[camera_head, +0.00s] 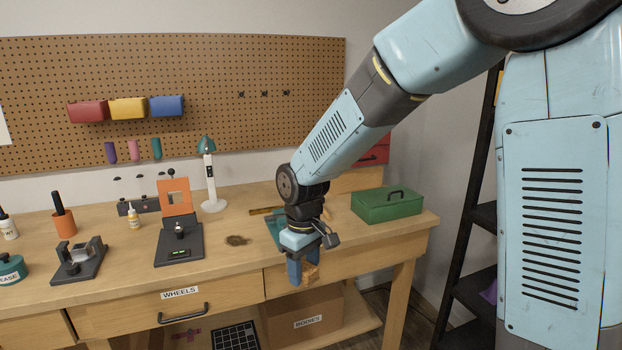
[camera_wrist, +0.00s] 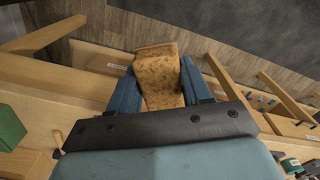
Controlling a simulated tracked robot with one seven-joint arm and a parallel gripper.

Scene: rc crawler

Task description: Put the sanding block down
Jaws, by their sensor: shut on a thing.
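The sanding block is a tan, cork-like block with darker specks; it shows in the wrist view (camera_wrist: 157,72) and partly in the head view (camera_head: 312,273). My gripper (camera_head: 303,275) has blue fingers and is shut on the block, with one finger on each side in the wrist view (camera_wrist: 156,84). In the head view the gripper points down at the front edge of the wooden workbench (camera_head: 345,263). Part of the block is hidden behind a finger there. I cannot tell how far the block is from the bench.
A green toolbox (camera_head: 387,206) stands at the bench's right end. A small lamp (camera_head: 210,180), a dark stand with an orange panel (camera_head: 178,240) and a grey fixture (camera_head: 80,262) stand to the left. A drawer labelled WHEELS (camera_head: 180,310) and a BODIES box (camera_head: 308,322) are below. A dark shelf (camera_head: 480,216) stands right.

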